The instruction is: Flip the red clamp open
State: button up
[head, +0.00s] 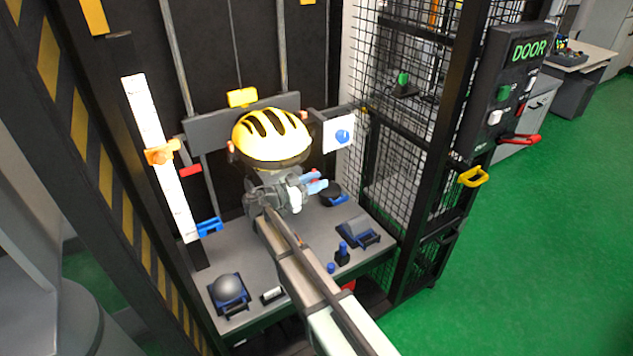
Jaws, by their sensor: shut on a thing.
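The helmet has black vents and sits in front of a dark grey crossbar (215,130). My arm reaches up from the bottom of the picture over the table.
The grey table (245,255) carries a grey dome in a blue holder (229,291), a dark wedge block (360,231) and a black round piece (331,194). A white scale (160,160) stands left. A mesh wall (395,150) and DOOR panel (515,85) stand right.

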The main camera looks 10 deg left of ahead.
jog(key=o, duration=0.9)
jog(key=shift+o, duration=0.2)
jog(key=v, duration=1.4)
jog(key=shift+d, duration=0.1)
